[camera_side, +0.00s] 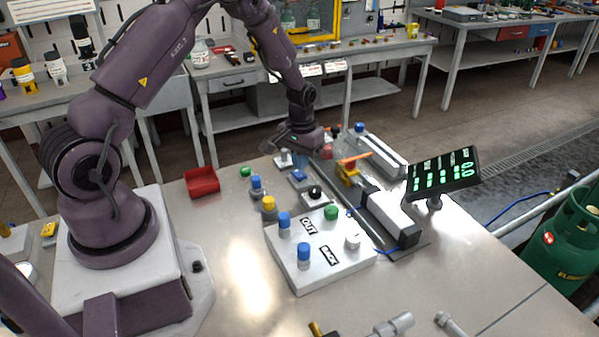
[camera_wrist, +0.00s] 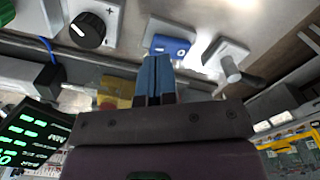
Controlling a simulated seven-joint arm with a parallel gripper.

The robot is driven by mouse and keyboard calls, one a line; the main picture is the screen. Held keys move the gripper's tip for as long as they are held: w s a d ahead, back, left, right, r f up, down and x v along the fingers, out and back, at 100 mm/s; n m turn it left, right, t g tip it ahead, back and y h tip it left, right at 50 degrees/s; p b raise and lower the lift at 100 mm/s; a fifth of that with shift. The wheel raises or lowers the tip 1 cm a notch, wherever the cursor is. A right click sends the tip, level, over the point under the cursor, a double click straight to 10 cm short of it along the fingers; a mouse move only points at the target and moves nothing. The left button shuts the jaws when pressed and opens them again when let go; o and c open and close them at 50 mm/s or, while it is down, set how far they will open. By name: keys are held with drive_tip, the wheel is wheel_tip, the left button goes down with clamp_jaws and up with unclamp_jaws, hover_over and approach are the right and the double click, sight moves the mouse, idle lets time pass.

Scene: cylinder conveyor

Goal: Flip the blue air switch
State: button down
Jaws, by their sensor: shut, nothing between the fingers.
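The blue air switch (camera_wrist: 171,46) shows in the wrist view as a blue block with a small white mark on a pale plate, just beyond my fingertips. In the side view the blue switch (camera_side: 298,176) sits on the table below my gripper (camera_side: 300,160). My gripper (camera_wrist: 158,62) is shut, with its blue fingers together and nothing between them. The fingertips overlap the near edge of the switch in the wrist view; I cannot tell whether they touch it.
A lever on a grey plate (camera_wrist: 229,60) and a black dial (camera_wrist: 88,29) flank the switch. A white button box (camera_side: 318,270), a pneumatic cylinder (camera_side: 389,215) and a green-digit display (camera_side: 442,172) stand nearby.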

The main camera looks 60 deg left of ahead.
sight(301, 175)
drive_tip(key=shift+f, duration=1.35)
idle(0.6)
drive_tip(key=shift+r, duration=3.55)
drive_tip(key=s+d+r+m+t, duration=0.2)
drive_tip(key=s+d+r, duration=0.6)
drive_tip(key=r, duration=0.4)
drive_tip(key=s+d+r+m+t, duration=0.3)
drive_tip(key=s+d+r+m, duration=0.1)
drive_tip(key=s+d+r, duration=0.5)
wheel_tip(301, 175, up, 4)
drive_tip(key=shift+s+r+t, duration=0.1)
drive_tip(key=shift+s+t, duration=0.2)
drive_tip(key=shift+s, duration=0.9)
